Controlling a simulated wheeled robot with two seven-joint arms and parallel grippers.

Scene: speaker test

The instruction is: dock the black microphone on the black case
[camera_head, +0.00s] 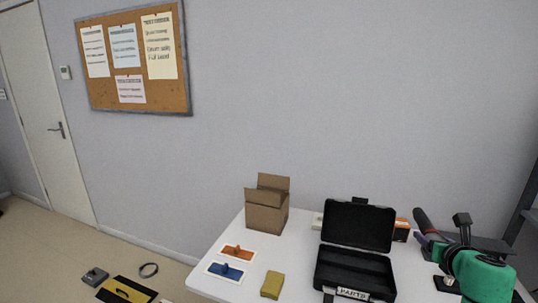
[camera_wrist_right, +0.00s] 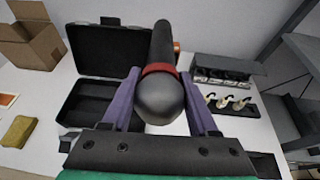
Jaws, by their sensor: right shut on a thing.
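My right gripper (camera_head: 431,238) is shut on the black microphone (camera_head: 424,222), at the right side of the table. In the right wrist view the microphone (camera_wrist_right: 162,42) has a rounded dark end towards me and a red band. It lies between the two purple fingers of the gripper (camera_wrist_right: 160,80), its dark body pointing away. An open black case (camera_head: 357,226) with a label reading PARTS stands left of the gripper, lid up. In the right wrist view this case (camera_wrist_right: 106,52) is on the left, apart from the microphone. My left gripper is not in view.
A dark slotted box (camera_wrist_right: 225,72) and a black strip with small pale clips (camera_wrist_right: 230,102) lie right of the microphone. A cardboard box (camera_head: 266,217), yellow sponge (camera_head: 272,285) and orange (camera_head: 237,252) and blue (camera_head: 226,271) pieces stand left on the white table.

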